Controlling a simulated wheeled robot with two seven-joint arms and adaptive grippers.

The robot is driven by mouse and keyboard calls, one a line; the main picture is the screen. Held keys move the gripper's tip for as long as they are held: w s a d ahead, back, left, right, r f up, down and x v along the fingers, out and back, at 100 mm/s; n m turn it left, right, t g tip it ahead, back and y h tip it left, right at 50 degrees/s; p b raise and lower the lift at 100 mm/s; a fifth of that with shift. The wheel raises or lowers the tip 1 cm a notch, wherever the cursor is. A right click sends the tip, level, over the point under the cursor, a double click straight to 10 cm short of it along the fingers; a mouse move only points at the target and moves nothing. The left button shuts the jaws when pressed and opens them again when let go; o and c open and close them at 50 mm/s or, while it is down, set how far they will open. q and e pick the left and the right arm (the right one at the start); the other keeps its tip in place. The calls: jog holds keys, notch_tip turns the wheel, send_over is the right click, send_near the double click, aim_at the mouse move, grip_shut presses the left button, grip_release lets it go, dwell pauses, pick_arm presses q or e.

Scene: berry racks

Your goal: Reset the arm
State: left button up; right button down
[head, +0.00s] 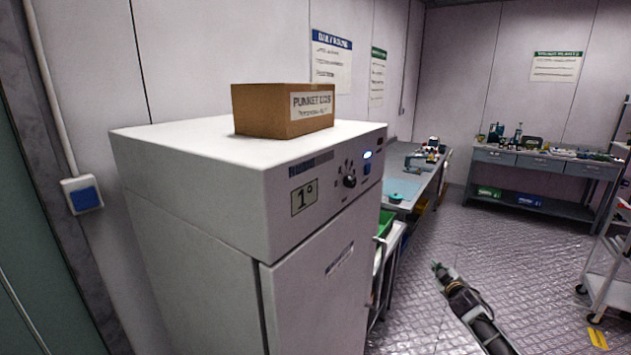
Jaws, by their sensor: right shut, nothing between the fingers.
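My right gripper (449,280) shows in the lower right of the head view, at the end of my dark arm, which comes up from the bottom edge. Its fingers are shut with nothing between them. It is held over the open floor, to the right of the white cabinet (203,201) and apart from it. My left gripper is not in view.
The cabinet fills the left and middle, with a cardboard box (266,110) on top. Behind it a workbench (404,189) runs along the wall. Another bench (540,207) stands at the back. A white cart (606,283) is at the right edge. Floor (520,255) between is clear.

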jog(key=s+a+f+m+g, duration=0.1)
jog(key=s+f+g, duration=0.2)
jog(key=s+f, duration=0.85)
jog(key=s+f+m+g, duration=0.2)
jog(key=s+f, duration=0.4)
jog(key=f, duration=1.1)
jog(key=s+a+f+m+g, duration=0.1)
jog(key=s+f+g, duration=0.2)
jog(key=s+f, duration=0.85)
jog(key=s+a+f+g, duration=0.2)
jog(key=s+a+f, duration=0.3)
jog(key=s, duration=1)
jog(key=s+a+f+m+g+y, duration=0.1)
jog(key=s+a+f, duration=0.4)
jog(key=s, duration=1)
jog(key=s+a+f+g, duration=0.3)
jog(key=s+a+f, duration=0.2)
jog(key=s+f, duration=0.5)
jog(key=s, duration=0.5)
jog(key=shift+s+a+f+g+y, duration=0.2)
jog(key=shift+a+f+g+y, duration=0.1)
jog(key=shift+a, duration=0.05)
